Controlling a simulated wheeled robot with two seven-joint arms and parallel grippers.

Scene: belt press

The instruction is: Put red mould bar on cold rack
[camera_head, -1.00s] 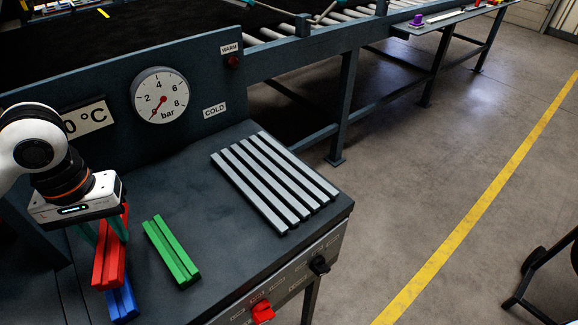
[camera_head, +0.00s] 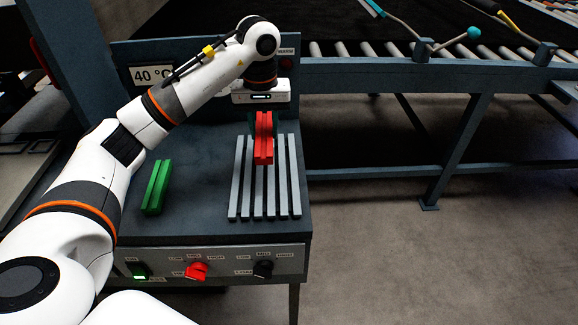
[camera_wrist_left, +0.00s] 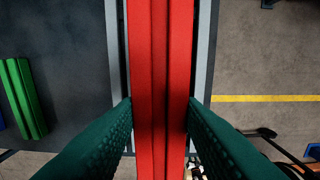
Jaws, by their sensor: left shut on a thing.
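The red mould bar (camera_head: 264,150) is held in my left gripper (camera_head: 264,125), upright fingers on its two long sides. It hangs over the cold rack (camera_head: 271,195), a row of grey slats, with its length along the slats. I cannot tell whether it touches them. In the left wrist view the red bar (camera_wrist_left: 160,50) runs between the two green fingers (camera_wrist_left: 160,104), and a grey slat (camera_wrist_left: 204,50) shows beside it. My right gripper is not in view.
A green bar (camera_head: 156,187) lies on the press table left of the rack. A front panel with knobs (camera_head: 197,270) and a roller conveyor (camera_head: 400,70) border the table. The near slats are bare.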

